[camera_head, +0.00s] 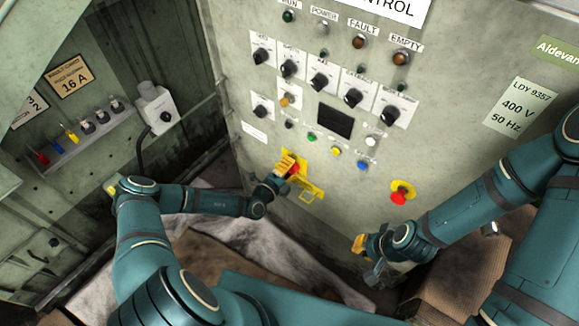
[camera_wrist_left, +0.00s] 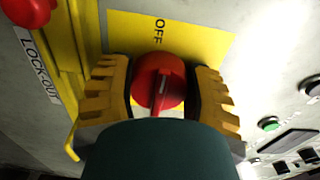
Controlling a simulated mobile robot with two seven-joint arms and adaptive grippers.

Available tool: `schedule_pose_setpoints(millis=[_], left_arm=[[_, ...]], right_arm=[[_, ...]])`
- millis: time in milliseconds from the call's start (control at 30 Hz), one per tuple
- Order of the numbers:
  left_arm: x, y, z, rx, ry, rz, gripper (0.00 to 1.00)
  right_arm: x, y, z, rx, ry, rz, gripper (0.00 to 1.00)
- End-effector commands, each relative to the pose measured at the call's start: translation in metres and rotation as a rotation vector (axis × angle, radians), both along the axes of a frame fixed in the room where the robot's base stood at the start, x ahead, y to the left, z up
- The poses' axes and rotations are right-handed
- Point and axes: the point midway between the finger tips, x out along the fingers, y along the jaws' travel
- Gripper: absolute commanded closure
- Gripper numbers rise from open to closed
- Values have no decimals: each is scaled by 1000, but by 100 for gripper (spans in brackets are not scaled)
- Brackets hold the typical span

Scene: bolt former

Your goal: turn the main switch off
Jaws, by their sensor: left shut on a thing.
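The main switch is a red rotary knob (camera_wrist_left: 158,82) on a yellow plate (camera_wrist_left: 190,38) with the word OFF showing in the left wrist view. My left gripper (camera_wrist_left: 160,90) has its yellow fingers on both sides of the knob and is shut on it. In the head view the left gripper (camera_head: 286,170) reaches the yellow plate low on the grey panel and hides most of the knob. My right gripper (camera_head: 362,246) hangs in front of the panel, lower right, away from the switch; its finger opening is too small to tell.
A yellow lock-out bracket (camera_wrist_left: 68,60) with a red part (camera_wrist_left: 28,12) sits beside the switch. A red emergency button (camera_head: 399,197) is to the right. Black selector knobs (camera_head: 320,82) and coloured buttons (camera_head: 337,152) are above. A cardboard box (camera_head: 465,275) stands lower right.

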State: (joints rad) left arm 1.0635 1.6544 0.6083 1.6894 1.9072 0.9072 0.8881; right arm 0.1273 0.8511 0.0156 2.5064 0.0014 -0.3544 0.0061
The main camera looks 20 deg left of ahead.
Motion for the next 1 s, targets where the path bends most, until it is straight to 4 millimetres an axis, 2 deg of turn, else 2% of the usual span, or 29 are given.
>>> schedule_pose_setpoints(millis=[67, 100, 167, 200, 500, 633, 1000], left_arm=[[0, -1, 0, -1, 0, -2, 83], [0, -1, 0, -1, 0, -2, 38], [0, -1, 0, -1, 0, -2, 17], [0, -1, 0, -1, 0, -1, 13], [-1, 0, 0, 1, 0, 0, 13], [-9, 5, 0, 1, 0, 2, 13], [-76, 29, 0, 1, 1, 1, 13]], right_arm=[[0, 0, 0, 0, 0, 0, 100], [0, 0, 0, 0, 0, 0, 100], [0, 0, 0, 0, 0, 0, 100], [0, 0, 0, 0, 0, 0, 100], [0, 0, 0, 0, 0, 0, 100], [0, 0, 0, 0, 0, 0, 100], [0, 0, 0, 0, 0, 0, 100]])
